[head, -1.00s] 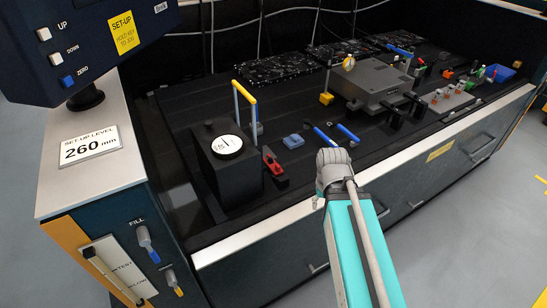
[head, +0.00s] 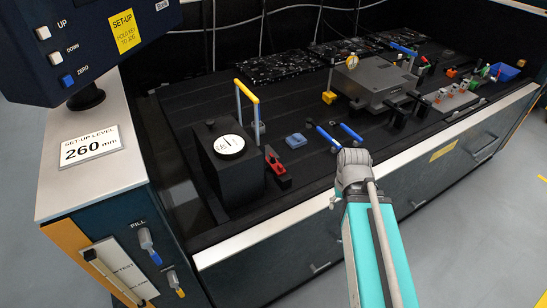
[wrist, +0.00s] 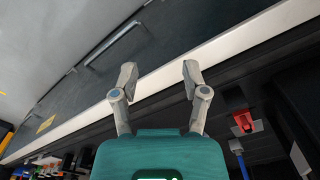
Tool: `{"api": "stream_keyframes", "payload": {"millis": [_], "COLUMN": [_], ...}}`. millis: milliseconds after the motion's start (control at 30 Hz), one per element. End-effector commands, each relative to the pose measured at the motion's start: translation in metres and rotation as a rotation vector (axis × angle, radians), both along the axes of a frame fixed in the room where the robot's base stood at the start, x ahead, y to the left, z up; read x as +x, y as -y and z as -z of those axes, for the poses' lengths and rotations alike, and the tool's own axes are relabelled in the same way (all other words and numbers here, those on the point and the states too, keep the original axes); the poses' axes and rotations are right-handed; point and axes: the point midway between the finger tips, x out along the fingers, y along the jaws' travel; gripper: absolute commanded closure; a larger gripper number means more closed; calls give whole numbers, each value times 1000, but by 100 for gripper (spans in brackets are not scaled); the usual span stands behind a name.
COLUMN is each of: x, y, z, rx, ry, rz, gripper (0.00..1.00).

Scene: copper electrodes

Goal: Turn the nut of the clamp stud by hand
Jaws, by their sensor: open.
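My gripper (wrist: 158,75) shows in the wrist view with its two grey fingers apart and nothing between them. In the head view my wrist (head: 354,165) is at the front edge of the black bench bed, and the fingers cannot be made out. A red clamp-like part (head: 274,160) lies beside the black block (head: 232,175), left of my arm. A red part with a blue piece below it also shows in the wrist view (wrist: 243,122), right of the fingers and apart from them. I cannot make out the clamp stud or its nut in either view.
Two blue-handled bars (head: 327,136) lie just behind my wrist. A yellow-topped upright handle (head: 247,92) stands behind the black block. A grey box (head: 372,80) stands further back. The cabinet front (wrist: 150,40) and its pale edge pass behind my fingers. Grey floor is free at right.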

Motion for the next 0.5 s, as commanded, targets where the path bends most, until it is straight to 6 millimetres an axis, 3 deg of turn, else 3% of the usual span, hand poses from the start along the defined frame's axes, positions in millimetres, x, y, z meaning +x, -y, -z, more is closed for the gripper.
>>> {"api": "stream_keyframes", "payload": {"millis": [167, 267, 500], "x": [30, 56, 137], "y": [-10, -26, -84], "z": [-9, -17, -43], "rx": [30, 59, 143], "ry": [23, 50, 155], "rz": [-103, -215, -583], "gripper": [41, 41, 41]}}
